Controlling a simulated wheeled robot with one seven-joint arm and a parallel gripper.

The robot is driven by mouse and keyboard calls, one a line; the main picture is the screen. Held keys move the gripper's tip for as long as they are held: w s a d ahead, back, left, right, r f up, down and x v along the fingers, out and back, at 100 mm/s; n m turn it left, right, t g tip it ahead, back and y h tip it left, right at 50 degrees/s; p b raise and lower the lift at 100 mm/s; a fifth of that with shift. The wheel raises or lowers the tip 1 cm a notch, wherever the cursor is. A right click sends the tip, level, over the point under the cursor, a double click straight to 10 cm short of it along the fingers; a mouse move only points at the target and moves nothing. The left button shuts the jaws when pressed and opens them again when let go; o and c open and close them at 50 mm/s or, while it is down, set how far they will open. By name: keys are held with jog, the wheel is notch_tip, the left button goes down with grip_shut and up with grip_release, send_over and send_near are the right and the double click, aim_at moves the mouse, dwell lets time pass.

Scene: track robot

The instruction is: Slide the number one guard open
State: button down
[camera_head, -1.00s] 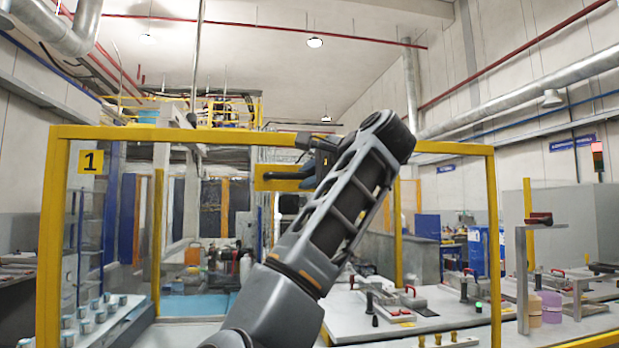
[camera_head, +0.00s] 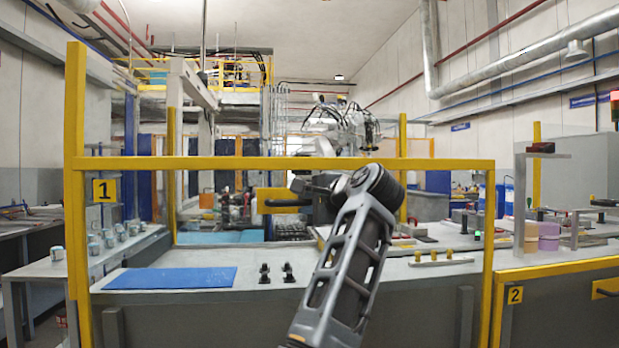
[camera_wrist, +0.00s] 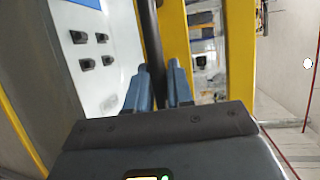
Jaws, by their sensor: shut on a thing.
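The number one guard (camera_head: 240,163) is a yellow frame with a black "1" on a yellow plate (camera_head: 104,190) at its left side. Its top rail crosses the head view well above the bench. A yellow bracket (camera_head: 278,193) hangs under the rail and carries a dark handle (camera_head: 284,203). My gripper (camera_wrist: 160,72) is at the handle; its two blue fingers are shut around the dark bar (camera_wrist: 151,40) in the wrist view. My arm hides the handle's right part in the head view.
A bench (camera_head: 200,305) with a blue mat (camera_head: 172,278) and small black clamps (camera_head: 264,273) lies behind the guard. A second guard (camera_head: 560,268), marked 2, stands lower at the right. A side table (camera_head: 40,268) with several cups is at the left.

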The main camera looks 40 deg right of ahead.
notch_tip(320, 180, down, 30)
jog(key=b, duration=1)
jog(key=shift+b, duration=0.35)
jog(key=c, duration=1.1)
grip_release()
jog(key=v, duration=0.7)
jog(key=shift+s+p, duration=0.35)
jog(key=shift+p, duration=0.1)
jog(key=shift+a, duration=0.1)
